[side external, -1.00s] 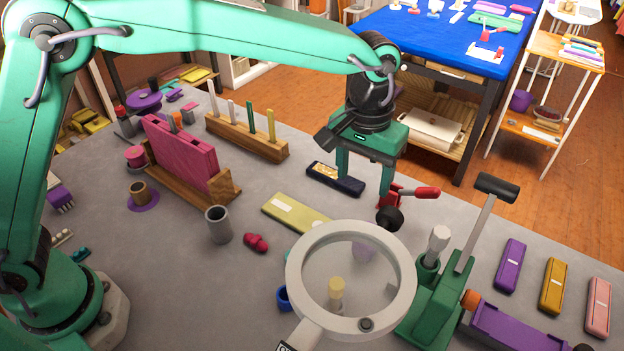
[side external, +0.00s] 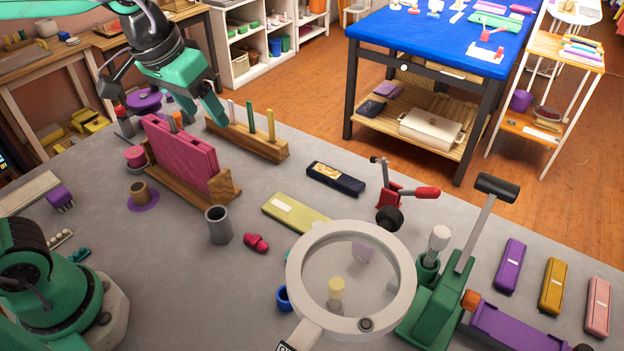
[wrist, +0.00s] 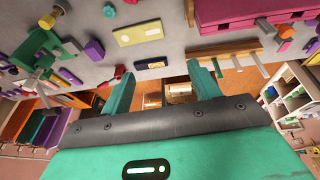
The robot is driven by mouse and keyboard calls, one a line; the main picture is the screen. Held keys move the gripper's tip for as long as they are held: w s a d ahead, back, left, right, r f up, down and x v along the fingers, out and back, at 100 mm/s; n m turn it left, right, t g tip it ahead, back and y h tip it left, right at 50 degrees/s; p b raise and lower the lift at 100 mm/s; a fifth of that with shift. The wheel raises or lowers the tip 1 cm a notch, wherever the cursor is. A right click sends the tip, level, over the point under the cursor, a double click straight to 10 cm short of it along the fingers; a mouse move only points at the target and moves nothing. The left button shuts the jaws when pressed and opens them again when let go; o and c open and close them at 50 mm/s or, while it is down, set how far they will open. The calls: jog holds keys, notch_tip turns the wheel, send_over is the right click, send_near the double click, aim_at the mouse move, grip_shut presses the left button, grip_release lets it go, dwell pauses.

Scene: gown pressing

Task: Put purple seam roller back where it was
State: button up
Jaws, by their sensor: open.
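My gripper (side external: 200,112) is open, above the back left of the table, by the left end of the wooden rack. In the wrist view its two teal fingers (wrist: 165,85) are spread with nothing between them. I cannot tell for sure which thing is the purple seam roller. A round purple piece with a dark knob (side external: 144,101) stands at the back left.
The wooden rack (side external: 270,148) holds several upright sticks. A pink board (side external: 178,150) stands in a wooden base to its front left. The magnifier (side external: 297,265), green press (side external: 430,310) and red clamp (side external: 392,194) stand at the right. A dark case (side external: 335,179) lies mid-table.

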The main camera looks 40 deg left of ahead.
jog(key=s+a+f+t, duration=0.1)
jog(key=s+a+f, duration=0.2)
jog(key=s+a, duration=0.4)
jog(key=shift+s+t+y, duration=0.4)
jog(key=shift+s, duration=0.95)
